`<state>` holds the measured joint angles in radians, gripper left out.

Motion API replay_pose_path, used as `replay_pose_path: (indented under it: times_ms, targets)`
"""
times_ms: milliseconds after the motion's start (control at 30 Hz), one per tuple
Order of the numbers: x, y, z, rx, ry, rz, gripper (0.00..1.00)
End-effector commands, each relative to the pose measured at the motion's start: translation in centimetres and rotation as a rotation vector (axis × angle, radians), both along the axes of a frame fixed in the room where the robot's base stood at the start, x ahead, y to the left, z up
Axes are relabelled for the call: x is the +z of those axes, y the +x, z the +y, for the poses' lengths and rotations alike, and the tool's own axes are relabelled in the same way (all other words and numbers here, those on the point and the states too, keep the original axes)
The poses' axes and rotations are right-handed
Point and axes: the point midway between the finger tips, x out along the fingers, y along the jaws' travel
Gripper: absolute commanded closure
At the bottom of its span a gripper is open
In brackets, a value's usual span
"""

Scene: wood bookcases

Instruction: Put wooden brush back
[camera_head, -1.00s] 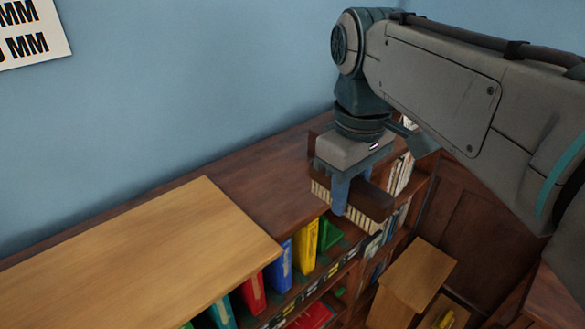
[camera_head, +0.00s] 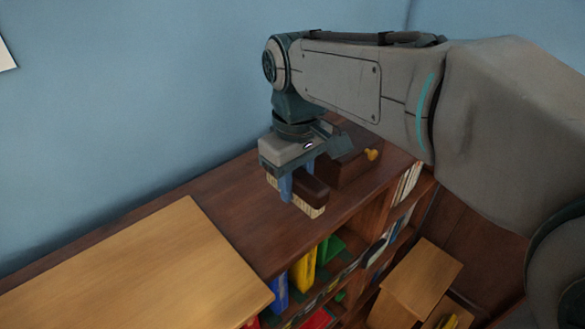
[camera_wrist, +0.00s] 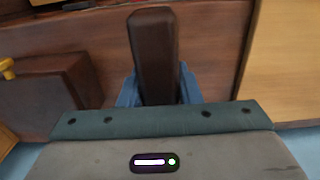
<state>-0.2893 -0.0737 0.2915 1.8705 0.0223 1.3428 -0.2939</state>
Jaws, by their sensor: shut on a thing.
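The wooden brush (camera_head: 308,193) has a dark brown wooden back and pale bristles that face down. My gripper (camera_head: 297,184) is shut on it, with a blue finger on each side. The brush is held above the dark bookcase top (camera_head: 235,195), and I cannot tell how large the gap is. In the wrist view the brush back (camera_wrist: 154,58) fills the space between my blue fingers, and its bristles are hidden there.
A dark wooden box with a yellow knob (camera_head: 371,154) stands on the bookcase top behind my gripper; it also shows in the wrist view (camera_wrist: 45,95). A lighter wood top (camera_head: 130,270) lies to the left. Coloured binders (camera_head: 303,270) fill the shelf below. Bare dark top lies between.

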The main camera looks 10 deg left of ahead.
Motion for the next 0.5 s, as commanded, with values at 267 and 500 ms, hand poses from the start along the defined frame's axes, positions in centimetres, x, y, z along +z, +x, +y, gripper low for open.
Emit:
replay_pose_path:
  times_ms: [267,500]
  targets:
    - [-1.7,1.0,2.1,-0.003,-0.001,-0.001,0.91]
    - [-4.9,1.0,2.0,-0.004,-0.001,0.001,0.91]
